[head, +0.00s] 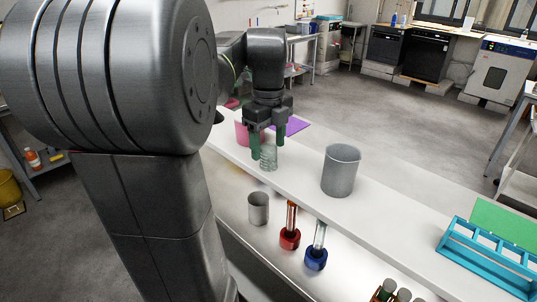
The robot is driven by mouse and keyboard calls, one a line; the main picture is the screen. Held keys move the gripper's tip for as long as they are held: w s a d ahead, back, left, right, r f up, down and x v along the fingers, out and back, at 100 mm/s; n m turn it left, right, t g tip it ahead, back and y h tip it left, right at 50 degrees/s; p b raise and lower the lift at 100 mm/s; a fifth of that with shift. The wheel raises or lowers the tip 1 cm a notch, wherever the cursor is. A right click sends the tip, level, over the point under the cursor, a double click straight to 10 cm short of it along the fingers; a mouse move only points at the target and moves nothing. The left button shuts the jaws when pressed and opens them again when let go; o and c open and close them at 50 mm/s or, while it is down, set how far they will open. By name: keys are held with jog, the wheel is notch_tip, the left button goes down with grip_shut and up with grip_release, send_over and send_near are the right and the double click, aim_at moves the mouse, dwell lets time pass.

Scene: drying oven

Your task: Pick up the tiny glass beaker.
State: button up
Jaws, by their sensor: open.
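The tiny glass beaker (269,161) is clear and stands on the upper white shelf, left of the large grey cup. My gripper (268,147) points down with its green fingers apart. Its fingertips are just above or beside the beaker's upper part. The left finger overlaps the beaker's left side in this view. I cannot tell whether the fingers straddle the beaker or touch it.
A grey cup (341,172) stands to the right. A teal rack (490,262) is far right. A smaller grey cup (258,209) and red-based and blue-based cylinders (316,257) stand lower down.

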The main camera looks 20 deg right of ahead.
aim_at(269, 146)
notch_tip(269, 146, down, 4)
jog(key=shift+r, duration=0.25)
jog(key=shift+s, duration=0.1)
jog(key=shift+c, duration=0.2)
jog(key=c, duration=1.1)
jog(key=shift+r, duration=0.1)
